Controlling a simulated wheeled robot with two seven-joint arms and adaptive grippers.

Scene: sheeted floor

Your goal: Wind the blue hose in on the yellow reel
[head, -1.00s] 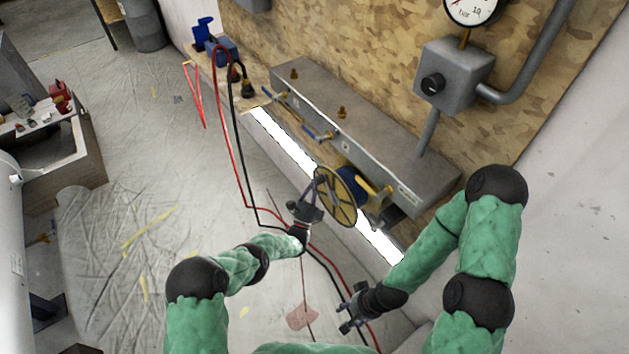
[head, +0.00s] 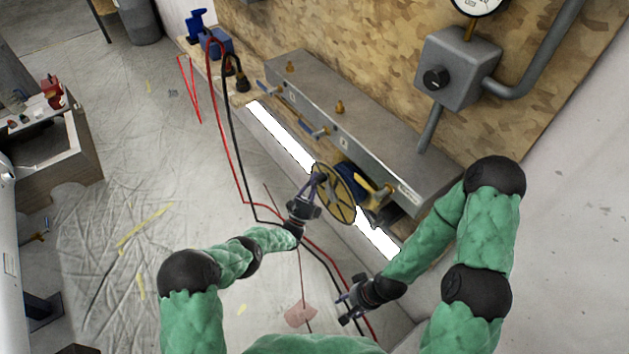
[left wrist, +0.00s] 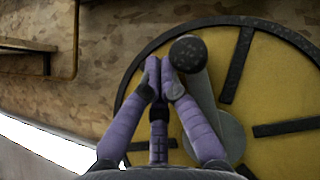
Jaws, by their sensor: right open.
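The yellow reel (head: 345,208) is a spoked disc with a black rim, mounted at the front of the grey bench unit. Blue hose (head: 347,174) shows as a dark blue coil behind the disc; its free end cannot be made out. My left gripper (head: 318,178) is at the reel's near face. In the left wrist view its purple fingers (left wrist: 161,62) are closed together, tips nearly meeting, next to the black crank knob (left wrist: 188,53). The knob appears beside the right finger, not between the fingers; contact cannot be told. My right gripper (head: 342,300) is open and empty, low over the floor.
A grey box with a black knob (head: 455,72) and pipes is on the wooden wall. The sheeted floor at left is mostly clear.

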